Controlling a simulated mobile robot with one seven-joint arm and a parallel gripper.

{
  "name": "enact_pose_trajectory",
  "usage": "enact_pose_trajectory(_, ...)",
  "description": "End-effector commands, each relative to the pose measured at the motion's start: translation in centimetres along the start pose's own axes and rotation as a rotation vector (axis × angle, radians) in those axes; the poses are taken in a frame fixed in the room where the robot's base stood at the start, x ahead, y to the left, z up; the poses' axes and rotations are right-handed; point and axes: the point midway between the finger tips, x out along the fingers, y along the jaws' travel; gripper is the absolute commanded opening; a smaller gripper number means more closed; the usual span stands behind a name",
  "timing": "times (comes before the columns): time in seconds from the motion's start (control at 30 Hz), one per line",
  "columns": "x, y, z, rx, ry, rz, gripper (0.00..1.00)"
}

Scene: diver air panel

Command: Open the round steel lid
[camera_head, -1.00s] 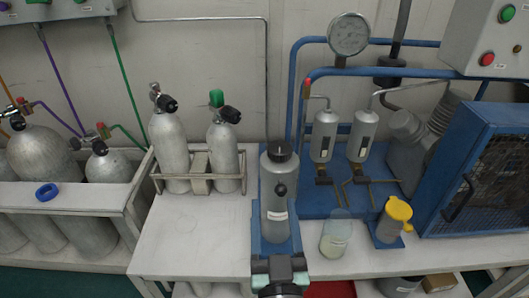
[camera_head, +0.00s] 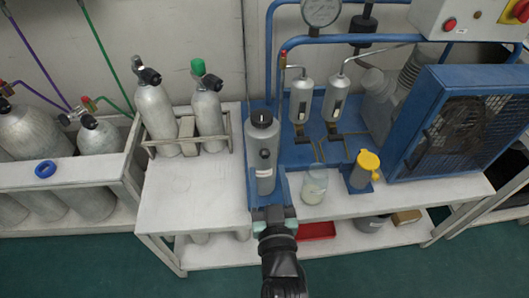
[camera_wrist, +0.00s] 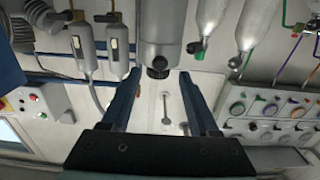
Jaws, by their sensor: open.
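A grey steel cylinder (camera_head: 264,178) stands upright on the blue stand at the bench's middle. Its round steel lid (camera_head: 262,121) sits on top, apparently closed, with a black part at its centre. A small black knob (camera_head: 265,153) is on the cylinder's front. My gripper (camera_head: 270,210) is in front of the cylinder, toward the bench's near edge. In the wrist view, which is upside down, my gripper (camera_wrist: 158,80) is open and empty. There the cylinder (camera_wrist: 161,25) shows beyond the fingers, with a dark knob (camera_wrist: 158,68) between the fingertips in the picture. I cannot tell the distance.
Two gas cylinders (camera_head: 157,120) stand in a rack to the left. A glass jar (camera_head: 314,187) and a yellow-topped cup (camera_head: 367,162) stand close on the right. A blue caged compressor (camera_head: 455,120) is farther right. The bench top (camera_head: 190,210) at front left is clear.

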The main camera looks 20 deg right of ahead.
Motion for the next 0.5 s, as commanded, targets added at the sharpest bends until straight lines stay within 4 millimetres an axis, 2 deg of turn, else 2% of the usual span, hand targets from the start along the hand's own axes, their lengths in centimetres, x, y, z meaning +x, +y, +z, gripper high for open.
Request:
enact_pose_trajectory(0.03,1.1,0.0,0.0,0.001,0.003,0.001,0.61)
enact_pose_trajectory(0.2,3.8,0.0,0.0,0.001,0.003,0.001,0.61)
enact_pose_trajectory(0.33,5.4,0.0,0.0,0.001,0.002,0.001,0.61)
enact_pose_trajectory(0.5,6.4,0.0,0.0,0.0,0.0,0.0,0.61)
